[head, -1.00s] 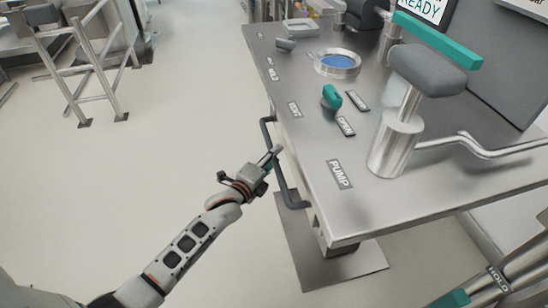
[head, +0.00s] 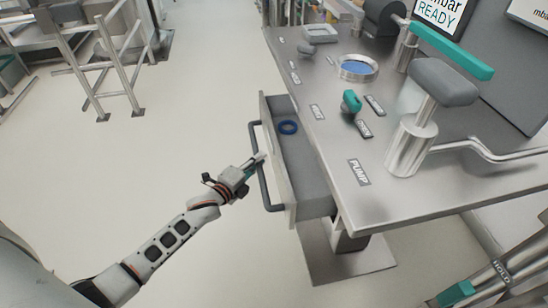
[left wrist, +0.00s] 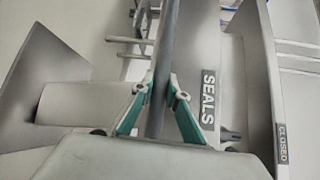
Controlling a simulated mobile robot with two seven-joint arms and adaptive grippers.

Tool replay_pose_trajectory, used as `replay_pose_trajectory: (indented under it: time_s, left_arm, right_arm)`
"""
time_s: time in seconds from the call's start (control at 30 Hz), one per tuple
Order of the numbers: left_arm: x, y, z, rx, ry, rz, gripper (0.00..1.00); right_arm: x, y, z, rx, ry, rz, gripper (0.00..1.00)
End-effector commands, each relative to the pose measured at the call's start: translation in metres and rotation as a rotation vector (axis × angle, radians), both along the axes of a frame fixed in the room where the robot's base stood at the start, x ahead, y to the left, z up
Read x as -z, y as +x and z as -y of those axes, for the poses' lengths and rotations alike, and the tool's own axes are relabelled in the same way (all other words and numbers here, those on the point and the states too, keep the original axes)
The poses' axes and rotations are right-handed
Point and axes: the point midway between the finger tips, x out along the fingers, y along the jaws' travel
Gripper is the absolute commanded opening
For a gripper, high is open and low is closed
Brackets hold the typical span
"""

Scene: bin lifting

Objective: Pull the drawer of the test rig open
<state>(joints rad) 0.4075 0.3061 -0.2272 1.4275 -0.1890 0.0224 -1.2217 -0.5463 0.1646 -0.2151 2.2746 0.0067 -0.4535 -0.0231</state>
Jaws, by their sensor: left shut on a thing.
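The test rig's drawer (head: 312,186) stands open on the left side of the metal bench, with its grey inside showing. A dark bar handle (head: 264,185) runs along its front. My left gripper (head: 257,161) is shut on the handle near its middle. In the left wrist view the teal-padded fingers (left wrist: 158,100) close around the dark handle bar (left wrist: 160,75), and the drawer front (left wrist: 215,85) carries a SEALS label. My right gripper is not in view.
The bench top (head: 300,90) holds a teal knob (head: 351,101), a blue-centred round port (head: 358,67) and a pump column with a grey pad (head: 445,82). A metal railing (head: 105,65) stands at the far left. The floor (head: 165,130) left of the drawer is clear.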

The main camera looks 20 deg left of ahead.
Motion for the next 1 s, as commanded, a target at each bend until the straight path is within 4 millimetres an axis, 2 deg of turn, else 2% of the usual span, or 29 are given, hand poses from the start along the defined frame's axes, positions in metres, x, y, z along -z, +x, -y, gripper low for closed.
replay_pose_trajectory:
  time_s: [0.03, 0.2, 0.5, 0.7, 1.0]
  left_arm:
    - [-0.006, -0.007, -0.014, -0.002, 0.006, 0.004, 0.00]
    - [-0.003, -0.033, -0.051, -0.001, 0.004, 0.002, 0.00]
    - [0.000, -0.066, -0.097, 0.000, 0.001, 0.000, 0.00]
    - [0.000, -0.076, -0.112, 0.000, -0.001, 0.000, 0.00]
    - [0.000, -0.079, -0.117, 0.000, -0.001, 0.000, 0.00]
  right_arm:
    - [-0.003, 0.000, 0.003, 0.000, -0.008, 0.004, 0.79]
    - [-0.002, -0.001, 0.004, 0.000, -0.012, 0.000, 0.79]
    - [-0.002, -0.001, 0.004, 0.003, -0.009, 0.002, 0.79]
    - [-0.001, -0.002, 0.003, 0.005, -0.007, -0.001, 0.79]
    - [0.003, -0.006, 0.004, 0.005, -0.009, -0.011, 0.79]
